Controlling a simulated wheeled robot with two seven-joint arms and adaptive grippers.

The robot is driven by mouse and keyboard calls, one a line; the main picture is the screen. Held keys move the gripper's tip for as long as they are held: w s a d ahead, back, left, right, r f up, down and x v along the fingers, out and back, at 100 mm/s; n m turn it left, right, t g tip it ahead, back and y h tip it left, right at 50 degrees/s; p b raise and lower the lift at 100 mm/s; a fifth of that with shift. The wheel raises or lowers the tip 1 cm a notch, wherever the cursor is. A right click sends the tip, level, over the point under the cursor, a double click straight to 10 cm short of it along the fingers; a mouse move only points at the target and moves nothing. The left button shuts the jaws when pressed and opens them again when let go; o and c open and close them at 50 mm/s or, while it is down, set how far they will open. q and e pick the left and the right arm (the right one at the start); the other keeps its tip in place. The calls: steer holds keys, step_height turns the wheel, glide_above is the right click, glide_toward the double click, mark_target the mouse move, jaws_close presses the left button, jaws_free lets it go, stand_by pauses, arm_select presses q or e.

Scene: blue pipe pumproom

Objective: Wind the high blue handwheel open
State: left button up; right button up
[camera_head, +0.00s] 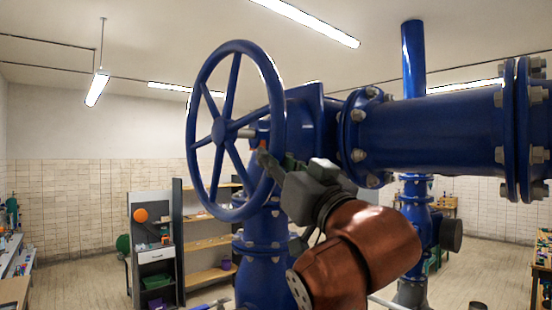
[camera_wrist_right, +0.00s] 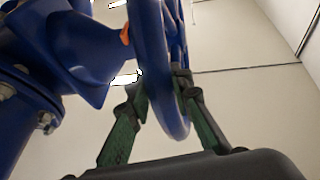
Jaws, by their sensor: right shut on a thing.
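The high blue handwheel (camera_head: 219,131) stands upright on the left side of the blue valve, its spokes meeting at a hub on a pale stem. My right gripper (camera_head: 266,160) reaches in from the lower right and is shut on the right part of the wheel's rim. In the right wrist view the rim of the handwheel (camera_wrist_right: 160,70) passes between the two green-grey fingers of my right gripper (camera_wrist_right: 160,92). An orange piece (camera_wrist_right: 126,33) shows beside the rim there. My left gripper is not in view.
A large blue flanged pipe (camera_head: 430,133) runs right from the valve, and a vertical blue pipe (camera_head: 414,60) rises behind it. A wooden shelf unit (camera_head: 207,243) and a grey cabinet (camera_head: 153,250) stand behind at the left. Open floor shows between the cabinet and the left wall.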

mark_target(281, 121)
jaws_close()
steer(key=shift+r, duration=0.1)
steer(key=r+g, duration=0.1)
steer(key=r, duration=0.1)
steer(key=r+g, duration=0.1)
steer(key=r, duration=0.1)
steer(key=s+r+n+g+h, duration=0.1)
steer(key=r, duration=0.1)
steer(key=shift+d+r, duration=0.35)
steer(key=shift+a+r+g+h, duration=0.1)
steer(key=shift+r+g+h, duration=0.3)
steer(key=shift+r+g, duration=0.55)
steer(key=shift+w+r, duration=0.2)
steer(key=shift+r, duration=0.5)
